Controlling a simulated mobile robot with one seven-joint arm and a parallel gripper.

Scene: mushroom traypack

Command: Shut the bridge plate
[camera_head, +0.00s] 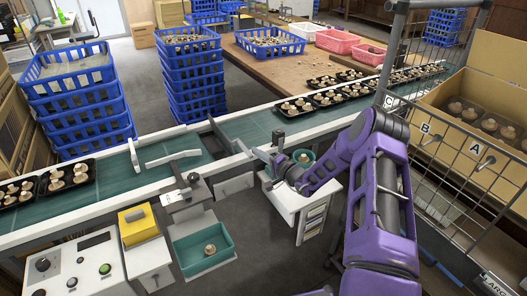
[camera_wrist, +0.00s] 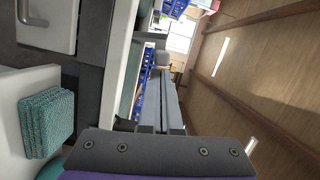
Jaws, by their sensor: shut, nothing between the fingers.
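The bridge plate seems to be the dark narrow plate (camera_head: 221,136) at the break between the two green conveyor belts in the head view. It appears tilted up, with an open gap beside it; its exact angle is hard to tell. My gripper (camera_head: 258,154) is just right of it, near the end of the right belt, with the purple arm reaching in from the lower right. In the wrist view my gripper (camera_wrist: 163,78) has its fingers together and holds nothing. Whether the fingertips touch the plate cannot be told.
The left belt (camera_head: 100,186) and right belt (camera_head: 255,124) carry trays of mushrooms. A white cabinet (camera_head: 290,203) stands below my gripper; a folded green cloth (camera_wrist: 46,122) lies on a white surface. Blue crates (camera_head: 194,82) stack behind. A wire fence (camera_head: 440,130) is at the right.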

